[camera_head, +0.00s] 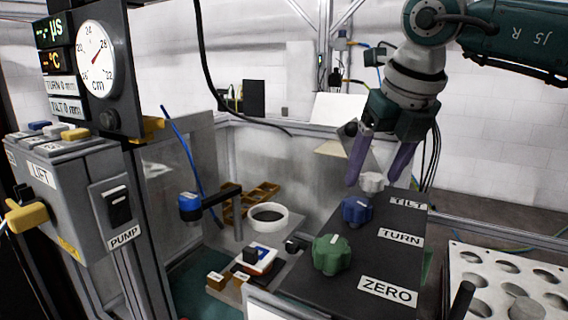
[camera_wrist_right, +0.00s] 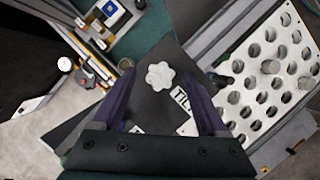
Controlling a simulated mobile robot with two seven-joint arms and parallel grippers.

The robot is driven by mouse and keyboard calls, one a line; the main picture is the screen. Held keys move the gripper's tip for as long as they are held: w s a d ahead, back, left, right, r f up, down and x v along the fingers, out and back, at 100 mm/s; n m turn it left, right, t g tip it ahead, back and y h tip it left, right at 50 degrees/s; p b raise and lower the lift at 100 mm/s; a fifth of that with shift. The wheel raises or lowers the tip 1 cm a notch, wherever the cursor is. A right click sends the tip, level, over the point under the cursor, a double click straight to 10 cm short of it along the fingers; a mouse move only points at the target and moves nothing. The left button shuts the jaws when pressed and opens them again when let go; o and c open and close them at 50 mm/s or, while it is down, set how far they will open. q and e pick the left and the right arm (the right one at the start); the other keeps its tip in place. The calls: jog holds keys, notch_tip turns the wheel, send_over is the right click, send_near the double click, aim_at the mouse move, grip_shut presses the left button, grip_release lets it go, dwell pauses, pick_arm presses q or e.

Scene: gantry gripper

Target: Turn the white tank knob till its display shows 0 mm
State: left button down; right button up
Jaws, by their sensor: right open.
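The white knob (camera_head: 371,183) is at the far end of a dark panel (camera_head: 395,250), beside the TILT label (camera_head: 408,204). It also shows in the right wrist view (camera_wrist_right: 161,75), lobed and between the finger lines. My right gripper (camera_head: 374,174) is open, its purple fingers pointing down on either side of the knob. I cannot tell whether they touch it. The TILT display (camera_head: 66,107) at the upper left seems to read 0 mm, in small print. The TURN display (camera_head: 60,85) above it also seems to read 0 mm. My left gripper is not in view.
A blue knob (camera_head: 357,211) by the TURN label and a green knob (camera_head: 331,254) by the ZERO label stand nearer on the panel. A white plate with holes (camera_head: 480,268) lies to the right. A round dial (camera_head: 95,59) hangs at left above the LIFT box (camera_head: 55,180).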

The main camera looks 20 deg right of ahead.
jog(key=b+v, duration=0.1)
jog(key=v, duration=0.8)
jog(key=shift+s+r, duration=0.15)
jog(key=shift+r, duration=0.2)
